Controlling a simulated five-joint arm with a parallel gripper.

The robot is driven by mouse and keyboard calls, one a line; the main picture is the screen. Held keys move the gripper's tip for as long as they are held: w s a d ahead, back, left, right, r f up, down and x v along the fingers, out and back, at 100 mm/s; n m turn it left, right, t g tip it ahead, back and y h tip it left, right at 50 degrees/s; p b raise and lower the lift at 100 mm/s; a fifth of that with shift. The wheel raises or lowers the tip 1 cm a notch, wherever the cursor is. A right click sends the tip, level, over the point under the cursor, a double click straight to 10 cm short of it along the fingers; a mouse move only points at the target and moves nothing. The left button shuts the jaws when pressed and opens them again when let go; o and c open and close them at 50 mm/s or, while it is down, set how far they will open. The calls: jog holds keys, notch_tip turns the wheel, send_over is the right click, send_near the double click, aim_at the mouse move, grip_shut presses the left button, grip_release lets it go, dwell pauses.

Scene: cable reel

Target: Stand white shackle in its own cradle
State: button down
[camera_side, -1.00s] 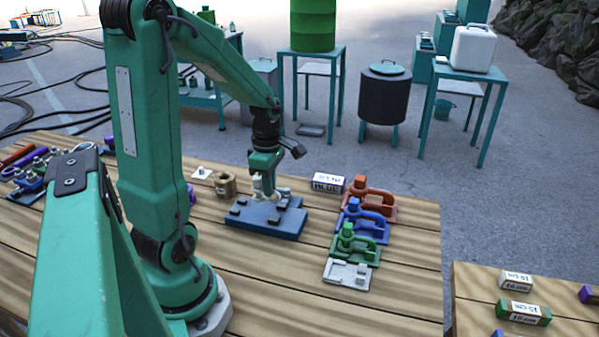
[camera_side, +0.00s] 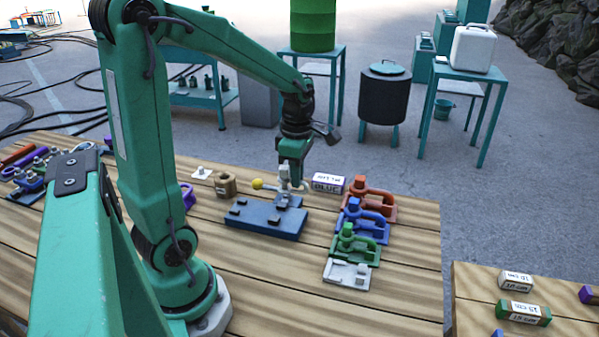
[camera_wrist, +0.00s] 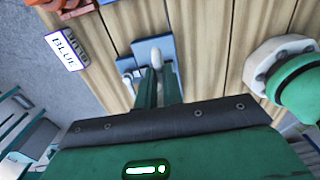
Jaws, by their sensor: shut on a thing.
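My gripper (camera_side: 291,172) is shut on the white shackle (camera_side: 284,182), above the far right end of a flat blue block (camera_side: 262,220). The fingers cover much of the shackle; its rounded pale end (camera_wrist: 156,57) shows between them in the wrist view. A small yellow ball (camera_side: 257,183) appears just left of the shackle; I cannot tell whether it is attached. A pale, empty-looking cradle (camera_side: 347,273) lies at the near end of the cradle row. The green (camera_side: 348,243), blue (camera_side: 362,219) and red (camera_side: 372,196) shackles sit in matching cradles behind it.
A box labelled BLUE (camera_side: 328,184) stands just right of my gripper, left of the red cradle. The table front is clear.

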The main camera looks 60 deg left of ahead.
jog(key=w+d, duration=0.2)
jog(key=d, duration=0.7)
jog(key=w+d, duration=0.3)
jog(key=d, duration=0.6)
jog(key=shift+s+d+f, duration=0.1)
jog(key=shift+s+f, duration=0.05)
jog(key=shift+f, duration=1.2)
jog(key=shift+s+d+f, duration=0.1)
jog(key=shift+f, duration=1.2)
jog(key=shift+f, duration=0.2)
jog(key=shift+f, duration=2.85)
jog(key=shift+f, duration=0.4)
jog(key=c, duration=1.5)
grip_release()
jog(key=shift+o, duration=0.2)
